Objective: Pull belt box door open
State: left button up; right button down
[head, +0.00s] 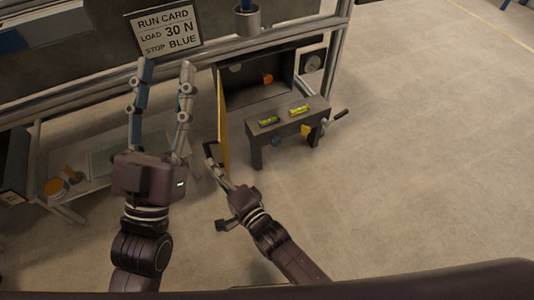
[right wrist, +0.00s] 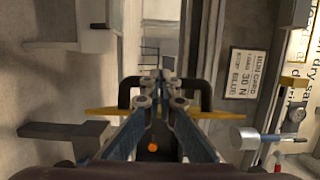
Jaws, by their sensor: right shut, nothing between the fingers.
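The belt box (head: 284,65) stands under the frame rail in the head view, with its dark inside showing. Its yellow door (head: 223,125) stands swung out towards me, seen nearly edge-on. In the right wrist view the door (right wrist: 100,111) shows as a yellow strip behind a black handle (right wrist: 126,92). My right gripper (head: 213,163) is at the handle, shut with nothing between its fingers. In the right wrist view its fingertips (right wrist: 160,82) cover the handle's middle; whether they touch it is unclear. My left gripper (head: 166,68) is open and empty, left of the door.
A grey stand (head: 260,138) with two yellow-green levels and a crank is right of the door. An orange thing (head: 267,78) shows in the box. A run card (head: 163,30) reads 30 N, blue. A low shelf (head: 75,195) is at left. The floor at right is clear.

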jog(key=shift+s, duration=0.1)
jog(key=v, duration=1.2)
